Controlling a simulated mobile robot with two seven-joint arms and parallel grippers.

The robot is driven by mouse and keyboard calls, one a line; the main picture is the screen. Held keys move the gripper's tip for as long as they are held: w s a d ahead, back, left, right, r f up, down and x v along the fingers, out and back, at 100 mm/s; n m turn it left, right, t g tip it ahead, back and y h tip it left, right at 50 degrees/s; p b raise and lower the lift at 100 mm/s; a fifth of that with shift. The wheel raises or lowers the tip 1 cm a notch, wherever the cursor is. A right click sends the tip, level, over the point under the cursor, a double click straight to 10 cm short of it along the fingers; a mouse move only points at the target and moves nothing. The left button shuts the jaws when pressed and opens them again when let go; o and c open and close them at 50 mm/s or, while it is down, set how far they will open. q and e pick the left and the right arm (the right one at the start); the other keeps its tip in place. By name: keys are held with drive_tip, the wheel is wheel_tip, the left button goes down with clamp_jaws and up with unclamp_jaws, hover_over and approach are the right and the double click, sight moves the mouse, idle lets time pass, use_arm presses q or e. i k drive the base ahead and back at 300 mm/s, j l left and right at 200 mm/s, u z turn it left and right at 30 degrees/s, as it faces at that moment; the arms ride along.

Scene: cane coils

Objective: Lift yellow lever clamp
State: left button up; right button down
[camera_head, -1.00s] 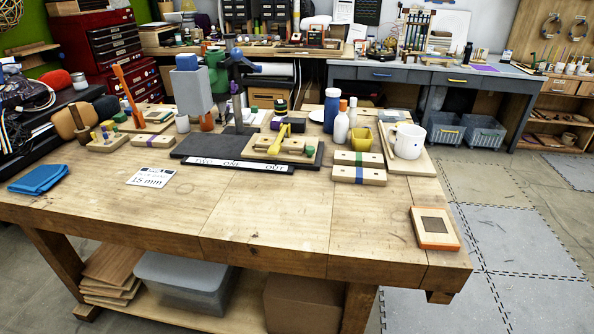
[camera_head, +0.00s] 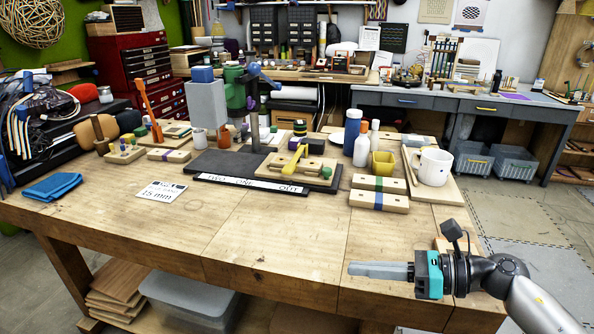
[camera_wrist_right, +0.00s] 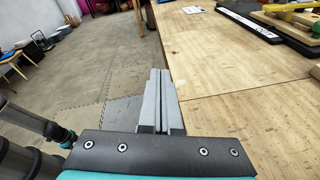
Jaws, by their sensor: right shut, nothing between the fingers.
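The yellow lever clamp (camera_head: 294,158) sits on a light wooden board (camera_head: 268,170) on the black mat in the middle of the workbench. Its yellow lever is tilted up. In the right wrist view part of the yellow lever (camera_wrist_right: 289,6) shows at the top right corner. My right gripper (camera_head: 352,269) is over the front right of the bench, well to the right and in front of the clamp. Its grey fingers are shut together with nothing between them; they also show in the right wrist view (camera_wrist_right: 160,85). My left gripper is not in view.
The workbench (camera_head: 250,235) is bare at the front. A labelled black strip (camera_head: 250,184) lies before the mat. A green and grey press (camera_head: 235,95) stands behind the clamp. Wooden blocks (camera_head: 378,200), a yellow cup (camera_head: 382,163), bottles and a white mug (camera_head: 431,166) stand right of it.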

sight(288, 170)
drive_tip(key=i, duration=1.2)
